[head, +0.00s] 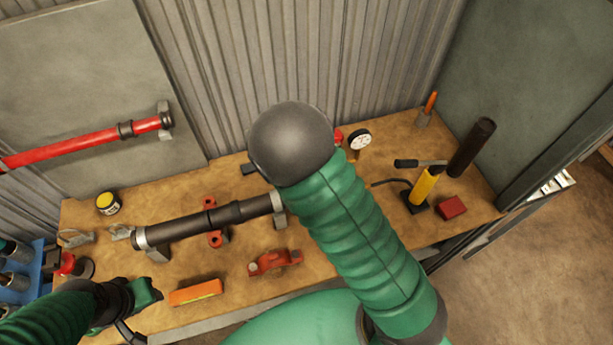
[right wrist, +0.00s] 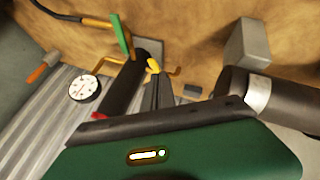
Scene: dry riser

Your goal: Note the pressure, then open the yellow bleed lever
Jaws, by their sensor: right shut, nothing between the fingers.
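A white-faced round pressure gauge (head: 360,139) stands at the back of the bench, and it also shows in the right wrist view (right wrist: 83,88). Its reading is too small to make out. In the right wrist view a small yellow lever (right wrist: 153,65) shows at the tips of my right gripper (right wrist: 152,72); I cannot tell whether they touch. A green lever (right wrist: 121,34) on a brass pipe is close by. My right gripper is shut and empty; in the head view my own arm hides it. My left gripper (head: 135,308) is low at the left, its jaws unclear.
The wooden bench (head: 340,263) carries a dark pipe (head: 210,221), a red clamp (head: 275,262), an orange level (head: 196,292), a yellow hand pump (head: 424,186), a red block (head: 451,207) and a black cylinder (head: 472,147). Corrugated wall rises behind.

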